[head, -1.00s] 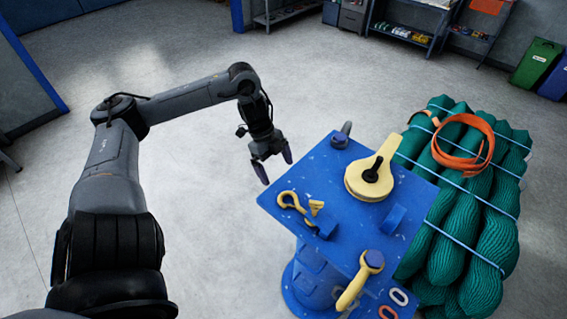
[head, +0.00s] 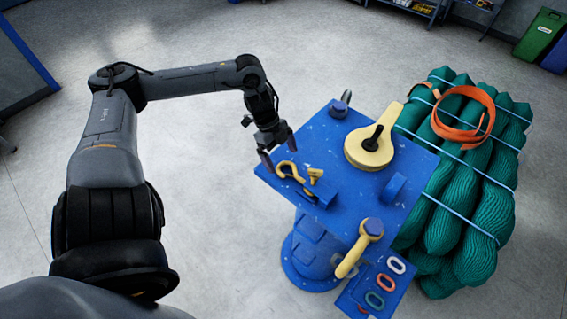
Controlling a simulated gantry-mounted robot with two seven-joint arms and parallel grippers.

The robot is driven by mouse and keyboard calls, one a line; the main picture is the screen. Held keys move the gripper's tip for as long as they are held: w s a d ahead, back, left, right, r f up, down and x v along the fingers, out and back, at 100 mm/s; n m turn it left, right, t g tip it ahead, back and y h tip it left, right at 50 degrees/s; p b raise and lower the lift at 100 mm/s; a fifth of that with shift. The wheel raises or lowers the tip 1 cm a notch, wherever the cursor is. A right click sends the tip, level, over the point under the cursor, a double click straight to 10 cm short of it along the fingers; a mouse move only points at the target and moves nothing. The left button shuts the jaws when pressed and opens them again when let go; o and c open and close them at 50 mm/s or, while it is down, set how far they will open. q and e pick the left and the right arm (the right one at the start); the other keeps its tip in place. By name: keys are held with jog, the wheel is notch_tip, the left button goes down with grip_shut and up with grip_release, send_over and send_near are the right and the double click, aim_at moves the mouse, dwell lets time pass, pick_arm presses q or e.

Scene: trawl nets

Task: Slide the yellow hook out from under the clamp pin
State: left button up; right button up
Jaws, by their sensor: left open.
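The yellow hook (head: 289,172) lies near the left corner of a blue table (head: 340,225). Its curved end is to the left, and its other end reaches toward a small blue clamp block (head: 326,197). A yellow T-shaped piece (head: 315,176), seemingly the clamp pin, stands by the block. I cannot see exactly how the hook passes under it. My left gripper (head: 280,153) is open and empty, fingers down, close above and behind the hook's curved end; no contact shows clearly. My right gripper is out of view.
A yellow pulley block (head: 369,149) sits on the table's far side. A yellow-handled piece (head: 354,254) lies at the front edge, above a blue tray (head: 358,294) of coloured links. Green net bundles (head: 460,190) with an orange strap (head: 466,120) crowd the right. Floor left is clear.

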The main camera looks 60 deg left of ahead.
aim_at(287, 171)
pick_arm(q)
jog(key=shift+b+x, duration=0.4)
jog(key=shift+x, duration=1.35)
jog(key=shift+c, duration=0.4)
jog(key=c, duration=1.4)
